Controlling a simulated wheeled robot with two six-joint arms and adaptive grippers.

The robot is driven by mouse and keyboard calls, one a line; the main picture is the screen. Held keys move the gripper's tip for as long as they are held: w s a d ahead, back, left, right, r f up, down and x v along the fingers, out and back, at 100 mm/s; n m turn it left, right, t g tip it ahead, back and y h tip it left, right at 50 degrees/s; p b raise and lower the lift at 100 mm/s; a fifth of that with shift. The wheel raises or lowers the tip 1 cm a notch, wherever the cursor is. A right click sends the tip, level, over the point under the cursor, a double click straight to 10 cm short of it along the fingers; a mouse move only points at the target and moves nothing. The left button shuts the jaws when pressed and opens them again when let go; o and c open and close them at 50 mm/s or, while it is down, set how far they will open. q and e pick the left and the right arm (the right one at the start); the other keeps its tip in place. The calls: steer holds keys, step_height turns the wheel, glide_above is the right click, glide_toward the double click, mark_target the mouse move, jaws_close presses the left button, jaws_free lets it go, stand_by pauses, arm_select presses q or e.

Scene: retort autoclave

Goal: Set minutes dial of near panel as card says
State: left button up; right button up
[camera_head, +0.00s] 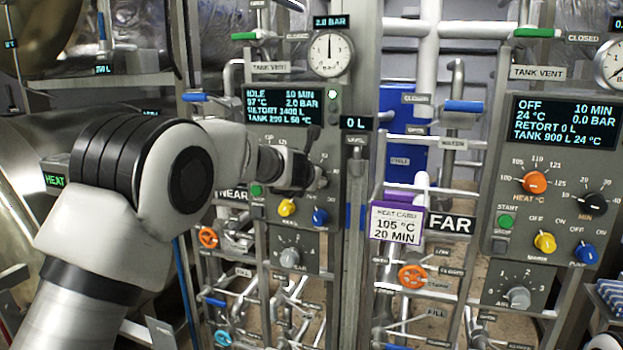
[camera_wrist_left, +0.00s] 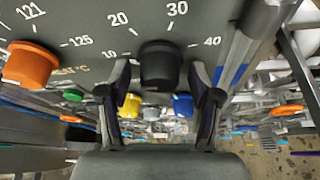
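The near panel (camera_head: 262,202) has a display (camera_head: 284,118) reading IDLE, 10 MIN. Its black minutes dial (camera_wrist_left: 160,66) shows in the left wrist view, below a scale marked 10, 20, 30 and 40. I cannot make out its pointer. My left gripper (camera_wrist_left: 163,88) is open, with one finger on each side of the dial and small gaps beside it. In the head view my left gripper (camera_head: 308,172) is at the panel and largely covers the dial. The heat card (camera_head: 397,224) reads 105 °C, 20 MIN. My right gripper is not in view.
An orange heat knob (camera_wrist_left: 30,64) is left of the minutes dial. Yellow (camera_head: 287,207) and blue (camera_head: 320,216) knobs sit just below my gripper. A grey post (camera_head: 357,200) stands right of the panel. The far panel (camera_head: 549,185) is further right.

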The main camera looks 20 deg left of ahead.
arm_select(q)
steer(key=shift+s+r, duration=0.1)
steer(key=shift+r, duration=0.05)
steer(key=v, duration=0.7)
steer(key=shift+s, duration=0.2)
steer(key=shift+w, duration=0.15)
